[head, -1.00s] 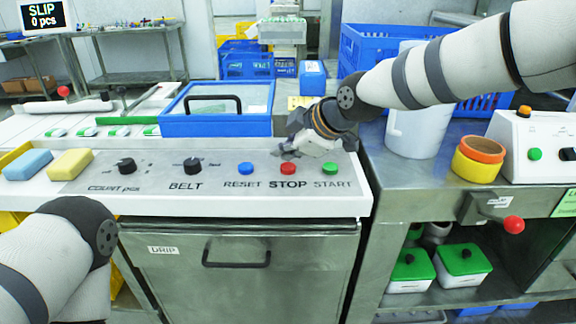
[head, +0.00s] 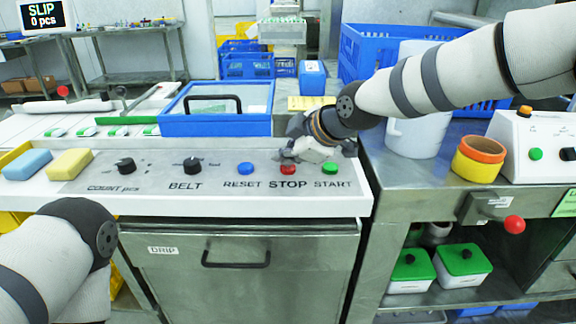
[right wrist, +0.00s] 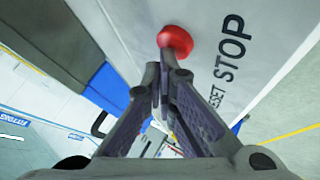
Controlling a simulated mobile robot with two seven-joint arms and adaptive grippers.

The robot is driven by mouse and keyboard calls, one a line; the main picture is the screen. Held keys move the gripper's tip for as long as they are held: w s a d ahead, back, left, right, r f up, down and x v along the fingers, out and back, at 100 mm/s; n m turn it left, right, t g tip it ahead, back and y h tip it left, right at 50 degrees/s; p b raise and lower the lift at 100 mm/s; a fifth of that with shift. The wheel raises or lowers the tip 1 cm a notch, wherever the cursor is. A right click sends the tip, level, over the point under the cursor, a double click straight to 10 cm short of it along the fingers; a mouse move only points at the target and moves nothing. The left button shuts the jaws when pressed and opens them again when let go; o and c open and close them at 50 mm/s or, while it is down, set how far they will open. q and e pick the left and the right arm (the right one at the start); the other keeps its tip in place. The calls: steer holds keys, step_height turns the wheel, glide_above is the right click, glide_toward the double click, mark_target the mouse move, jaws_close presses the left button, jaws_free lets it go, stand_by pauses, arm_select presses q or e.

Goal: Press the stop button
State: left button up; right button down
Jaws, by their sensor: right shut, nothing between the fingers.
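The red stop button (head: 288,169) is on the sloped white panel above the word STOP, between the blue reset button (head: 246,168) and the green start button (head: 330,168). My right gripper (head: 286,156) is shut and empty, with its fingertips right at the upper edge of the stop button, partly covering it. In the right wrist view the red button (right wrist: 175,40) shows just beyond the closed fingertips (right wrist: 160,72). I cannot tell whether they touch. My left arm (head: 70,250) shows at the lower left; its gripper is out of view.
COUNT (head: 125,166) and BELT (head: 193,166) knobs sit left of the buttons. A blue-framed lidded box (head: 215,125) stands behind the panel. A white cylinder (head: 418,135) and stacked yellow and orange rings (head: 478,160) are at the right. A screen (head: 43,15) reads SLIP, 0 pcs.

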mark_target(286, 168)
steer(key=shift+f, duration=0.3)
stand_by(0.4)
arm_select(q)
steer(key=shift+w+r, duration=0.2)
arm_select(e)
steer(key=shift+r, duration=0.95)
steer(key=shift+r+p, duration=0.6)
steer(key=shift+r, duration=2)
arm_select(q)
steer(key=shift+w+r+t, duration=0.3)
steer(key=shift+w+r, duration=0.2)
arm_select(e)
steer(key=shift+f, duration=0.1)
